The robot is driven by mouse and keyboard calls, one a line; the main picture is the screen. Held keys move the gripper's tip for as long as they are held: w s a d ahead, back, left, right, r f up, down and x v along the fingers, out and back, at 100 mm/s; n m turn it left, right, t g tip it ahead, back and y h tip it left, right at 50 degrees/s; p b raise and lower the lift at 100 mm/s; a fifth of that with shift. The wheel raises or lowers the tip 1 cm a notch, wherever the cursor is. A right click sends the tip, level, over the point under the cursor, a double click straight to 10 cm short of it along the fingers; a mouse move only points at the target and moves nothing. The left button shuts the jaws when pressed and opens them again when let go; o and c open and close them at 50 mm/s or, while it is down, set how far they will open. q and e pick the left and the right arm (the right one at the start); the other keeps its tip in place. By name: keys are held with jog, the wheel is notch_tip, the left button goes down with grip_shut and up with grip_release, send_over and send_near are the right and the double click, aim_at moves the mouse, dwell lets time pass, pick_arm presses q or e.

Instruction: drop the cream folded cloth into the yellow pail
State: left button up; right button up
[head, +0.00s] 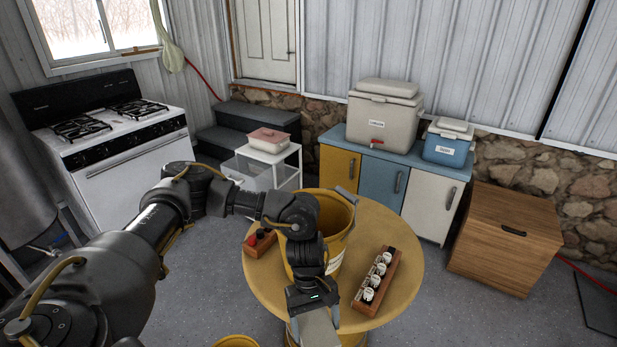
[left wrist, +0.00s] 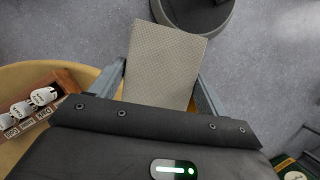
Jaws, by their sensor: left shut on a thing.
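The cream folded cloth (left wrist: 163,65) is a flat pale grey-beige rectangle between the two fingers of my left gripper (left wrist: 165,88) in the left wrist view. In the head view the left gripper (head: 316,312) points down at the table's front edge, with the pale cloth (head: 319,331) at its lower end, cut by the frame. The gripper is shut on the cloth. The yellow pail (head: 340,215) stands upright on the round table, behind the gripper, its front partly hidden by my left arm. The cloth is outside the pail. My right gripper is not in view.
On the round yellow table (head: 400,245), a wooden rack (head: 377,280) of small white cups stands right of the pail, and a small wooden block with knobs (head: 262,241) stands left. Another yellow rim (head: 236,342) shows at the bottom edge. A wooden box (head: 505,238) stands farther right.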

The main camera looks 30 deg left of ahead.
aim_at(316, 326)
pick_arm(q)
notch_tip(316, 326, up, 7)
jog(key=p, duration=0.5)
jog(key=shift+b+x, duration=0.8)
jog(key=shift+x, duration=0.05)
jog(key=shift+w+f, duration=0.1)
jog(key=shift+w, duration=0.05)
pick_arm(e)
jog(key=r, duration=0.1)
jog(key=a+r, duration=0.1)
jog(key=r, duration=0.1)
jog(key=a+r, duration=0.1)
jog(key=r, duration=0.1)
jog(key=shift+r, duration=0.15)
pick_arm(q)
jog(key=shift+a, duration=0.25)
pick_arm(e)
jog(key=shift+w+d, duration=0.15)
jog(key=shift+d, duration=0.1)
